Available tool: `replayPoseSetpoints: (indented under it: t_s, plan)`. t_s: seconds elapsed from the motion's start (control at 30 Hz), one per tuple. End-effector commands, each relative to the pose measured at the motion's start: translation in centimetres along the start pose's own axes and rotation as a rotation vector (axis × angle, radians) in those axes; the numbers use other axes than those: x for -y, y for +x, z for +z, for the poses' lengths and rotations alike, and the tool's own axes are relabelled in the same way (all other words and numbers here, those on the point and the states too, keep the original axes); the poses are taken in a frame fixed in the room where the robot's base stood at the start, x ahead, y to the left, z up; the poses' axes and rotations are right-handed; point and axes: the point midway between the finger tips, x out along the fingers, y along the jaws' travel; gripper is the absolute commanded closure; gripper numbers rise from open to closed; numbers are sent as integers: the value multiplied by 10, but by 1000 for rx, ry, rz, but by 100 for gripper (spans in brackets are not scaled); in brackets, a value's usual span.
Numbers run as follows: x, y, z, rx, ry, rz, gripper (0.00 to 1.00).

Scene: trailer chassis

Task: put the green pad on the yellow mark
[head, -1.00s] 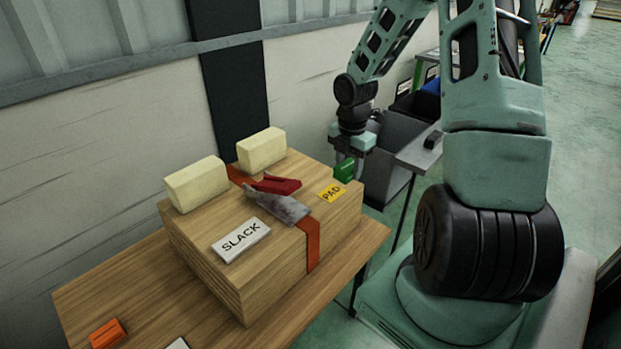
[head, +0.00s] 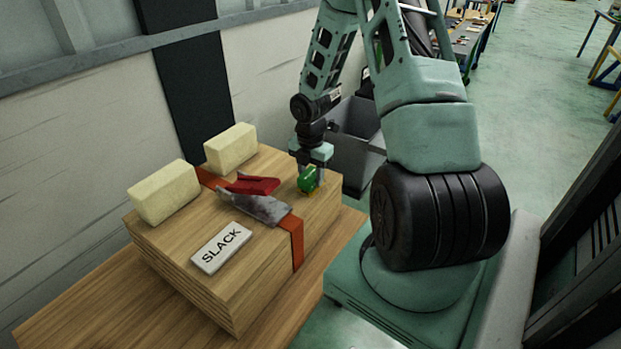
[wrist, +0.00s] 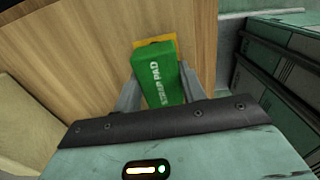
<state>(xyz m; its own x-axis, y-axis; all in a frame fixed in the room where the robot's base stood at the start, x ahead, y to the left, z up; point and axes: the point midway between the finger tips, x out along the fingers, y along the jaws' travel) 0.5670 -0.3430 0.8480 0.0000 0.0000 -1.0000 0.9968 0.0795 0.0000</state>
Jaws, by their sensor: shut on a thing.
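The green pad (head: 308,179) is between the fingers of my gripper (head: 311,178), at the right end of the wooden stack's top. In the wrist view the green pad (wrist: 158,76) carries white lettering, and my gripper's fingers (wrist: 157,88) are shut on its sides. The yellow mark (wrist: 155,43) shows as a strip beyond the pad's far edge; the pad covers the rest. A sliver of the yellow mark (head: 310,193) also shows under the pad in the head view. Whether the pad touches the mark I cannot tell.
The wooden stack (head: 262,262) also bears two cream blocks (head: 163,191), a red and grey ratchet (head: 256,200) on an orange strap (head: 297,243), and a white SLACK label (head: 221,248). A grey bin (head: 354,145) stands behind, to the right.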

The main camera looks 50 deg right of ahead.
Motion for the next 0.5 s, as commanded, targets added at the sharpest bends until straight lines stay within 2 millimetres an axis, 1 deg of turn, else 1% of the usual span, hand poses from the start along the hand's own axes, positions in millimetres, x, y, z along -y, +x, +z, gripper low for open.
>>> replayPoseSetpoints:
  t_s: [0.03,0.1,0.3,0.43,0.47,0.5]
  plan:
    - [0,8,-1,-1,-2,-3,84]
    - [0,11,0,0,-1,-1,84]
    - [0,11,0,1,0,1,84]
    - [0,14,0,0,0,0,84]
    - [0,14,0,0,0,0,57]
    - [0,14,0,0,1,0,45]
